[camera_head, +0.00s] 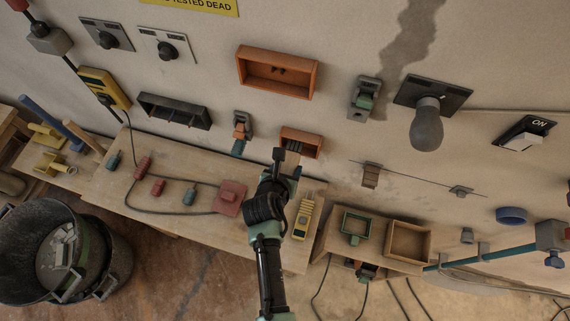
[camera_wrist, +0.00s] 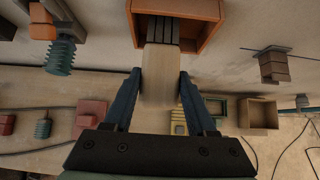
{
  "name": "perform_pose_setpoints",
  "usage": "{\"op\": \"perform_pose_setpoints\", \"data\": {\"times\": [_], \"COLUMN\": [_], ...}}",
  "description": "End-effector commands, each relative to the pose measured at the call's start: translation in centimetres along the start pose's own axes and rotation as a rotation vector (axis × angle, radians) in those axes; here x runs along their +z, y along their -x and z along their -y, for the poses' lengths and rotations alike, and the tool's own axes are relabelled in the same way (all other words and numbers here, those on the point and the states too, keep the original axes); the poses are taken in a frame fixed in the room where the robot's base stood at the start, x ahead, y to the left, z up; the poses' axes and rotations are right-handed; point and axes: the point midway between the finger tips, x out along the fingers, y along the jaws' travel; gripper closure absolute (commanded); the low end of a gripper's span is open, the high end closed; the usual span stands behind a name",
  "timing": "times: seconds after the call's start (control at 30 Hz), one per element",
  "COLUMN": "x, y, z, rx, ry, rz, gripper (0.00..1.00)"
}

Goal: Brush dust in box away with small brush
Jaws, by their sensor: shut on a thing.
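The small orange box (camera_head: 301,143) is fixed to the wall, its open front facing out. It also shows at the top of the wrist view (camera_wrist: 208,15). My gripper (camera_wrist: 160,78) is shut on the small brush (camera_wrist: 160,88), with one blue finger on each side of its pale, block-like body. The brush's dark, striped far end reaches into the box opening. In the head view my gripper (camera_head: 287,172) is just below and in front of this box and hides most of the brush. I cannot make out dust inside the box.
A larger orange box (camera_head: 278,73) hangs above. A clamp-like fixture (camera_head: 240,130) is left of the small box. Below are a wooden table (camera_head: 180,165) with a red block (camera_head: 230,197) and a yellow meter (camera_head: 304,215). An open wooden tray (camera_head: 408,241) lies at right.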

Motion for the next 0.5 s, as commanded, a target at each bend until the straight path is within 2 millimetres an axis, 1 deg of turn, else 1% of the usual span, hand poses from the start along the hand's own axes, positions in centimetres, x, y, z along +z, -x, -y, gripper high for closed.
{"op": "perform_pose_setpoints", "data": {"times": [0.03,0.3,0.4,0.5], "x": [0.2,0.1,0.0,0.0], "y": [0.2,0.2,0.1,0.1], "z": [0.7,2.9,3.3,3.3], "rx": [-0.004,-0.003,-0.002,-0.001], "ry": [-0.001,-0.001,-0.002,-0.001], "rz": [0.0,-0.001,0.0,0.0], "gripper": [1.0,1.0,1.0,1.0]}}
